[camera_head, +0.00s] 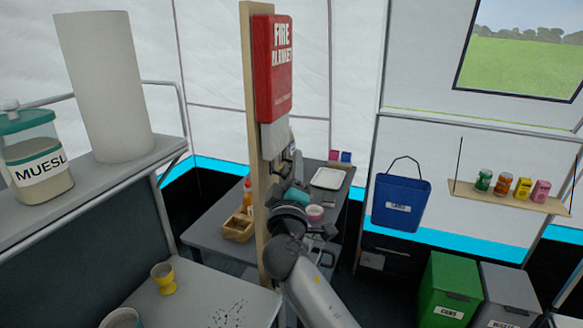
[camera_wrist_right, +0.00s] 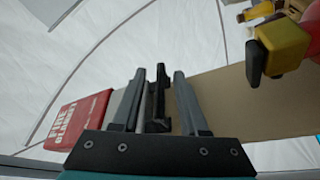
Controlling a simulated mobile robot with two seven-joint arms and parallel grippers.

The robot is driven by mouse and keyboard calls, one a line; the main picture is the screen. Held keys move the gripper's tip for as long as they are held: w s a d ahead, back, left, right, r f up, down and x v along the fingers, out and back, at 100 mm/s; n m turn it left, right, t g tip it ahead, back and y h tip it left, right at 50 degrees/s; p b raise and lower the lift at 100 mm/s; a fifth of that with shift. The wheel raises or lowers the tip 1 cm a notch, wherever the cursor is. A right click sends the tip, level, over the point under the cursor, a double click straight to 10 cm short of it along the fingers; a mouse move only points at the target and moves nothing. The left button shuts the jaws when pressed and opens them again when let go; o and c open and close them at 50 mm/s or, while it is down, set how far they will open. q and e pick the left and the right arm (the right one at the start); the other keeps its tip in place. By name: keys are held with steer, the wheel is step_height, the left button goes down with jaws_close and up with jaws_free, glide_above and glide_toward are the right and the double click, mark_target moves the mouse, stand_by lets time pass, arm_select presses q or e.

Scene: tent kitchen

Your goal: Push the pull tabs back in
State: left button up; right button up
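The red fire blanket case (camera_head: 272,68) is fixed on a wooden post (camera_head: 251,130) in the head view. A pale, ribbed part (camera_head: 273,139) hangs below its lower edge; I cannot tell separate pull tabs there. My right gripper (camera_head: 291,151) is just right of and below that part, largely edge-on. In the right wrist view my right gripper's fingers (camera_wrist_right: 158,100) are apart. A dark upright piece (camera_wrist_right: 157,104) shows between them, not clearly pinched. The case (camera_wrist_right: 78,120) lies left of the fingers, lettering visible. My left gripper is not in view.
A grey table (camera_head: 208,232) behind the post holds a wooden box (camera_head: 238,226) and a white tray (camera_head: 328,178). A blue bin (camera_head: 400,202) hangs at right. A shelf (camera_head: 95,180) with a paper roll (camera_head: 104,85) stands left. A yellow object (camera_wrist_right: 283,45) is near the wrist camera.

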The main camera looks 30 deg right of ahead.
steer(key=c, duration=0.6)
jaws_close()
steer(key=shift+r, duration=0.2)
stand_by(0.5)
